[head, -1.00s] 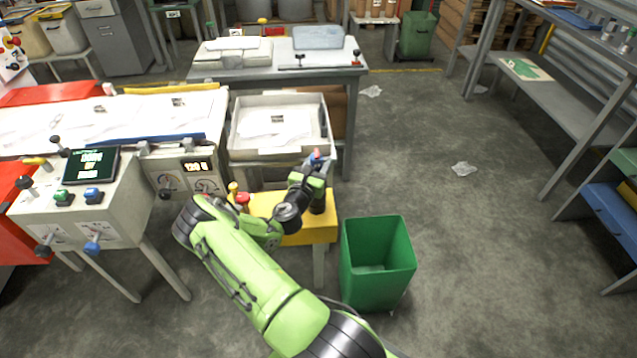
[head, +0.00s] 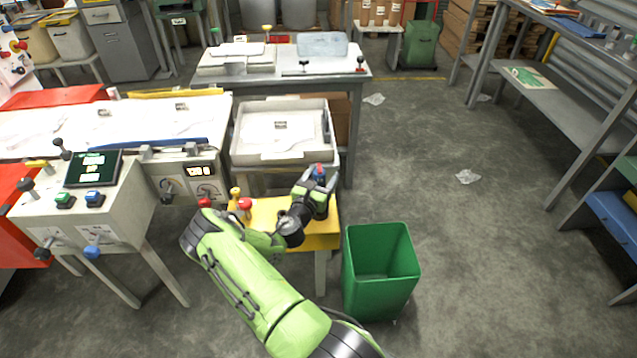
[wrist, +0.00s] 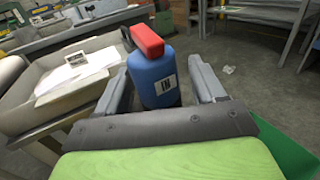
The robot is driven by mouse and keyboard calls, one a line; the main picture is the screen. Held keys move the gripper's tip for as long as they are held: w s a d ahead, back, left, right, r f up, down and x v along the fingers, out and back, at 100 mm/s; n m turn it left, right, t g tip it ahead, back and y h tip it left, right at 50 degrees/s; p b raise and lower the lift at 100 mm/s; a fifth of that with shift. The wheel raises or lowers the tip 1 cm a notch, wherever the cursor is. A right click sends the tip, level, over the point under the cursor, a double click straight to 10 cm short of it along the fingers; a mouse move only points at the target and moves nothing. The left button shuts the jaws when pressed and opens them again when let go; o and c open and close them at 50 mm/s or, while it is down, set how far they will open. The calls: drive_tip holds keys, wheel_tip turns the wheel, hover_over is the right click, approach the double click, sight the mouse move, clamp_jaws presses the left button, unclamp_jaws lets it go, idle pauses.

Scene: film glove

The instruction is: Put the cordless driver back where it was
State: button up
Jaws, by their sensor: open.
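I cannot pick out a cordless driver for certain in either view. A blue bottle-shaped thing with a red top (wrist: 156,80) and a white label reading "IN" is upright between the fingers of my gripper (wrist: 158,66) in the wrist view. The fingers are spread on either side of it, with a gap visible on the right. In the head view, my gripper (head: 320,178) is over the right end of the yellow stand (head: 318,240), with the blue thing (head: 319,171) at its fingers. The blue thing's base is hidden.
A green bin (head: 382,285) stands right of the yellow stand. A pale tray (head: 250,158) is just behind my gripper. Red-topped (head: 245,204) and yellow (head: 235,192) things stand at the stand's left. The floor to the right is mostly clear.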

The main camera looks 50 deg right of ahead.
drive_tip(key=p+v, duration=0.2)
drive_tip(key=v, duration=1)
drive_tip(key=s+a+r+m+y, duration=0.4)
drive_tip(key=a+r+m, duration=0.3)
drive_tip(key=a, duration=0.3)
drive_tip(key=s+a+r+m+y, duration=0.5)
drive_tip(key=a+r+m+y, duration=0.2)
drive_tip(key=a+r, duration=0.2)
drive_tip(key=s+a+r+m+t+y, duration=0.1)
drive_tip(key=s+a+r+m+y, duration=0.4)
drive_tip(key=a+r, duration=0.4)
drive_tip(key=shift+s+a+m+y, duration=0.25)
drive_tip(key=shift+a+m+y, duration=0.45)
drive_tip(key=shift+a+m, duration=0.3)
drive_tip(key=shift+r, duration=0.2)
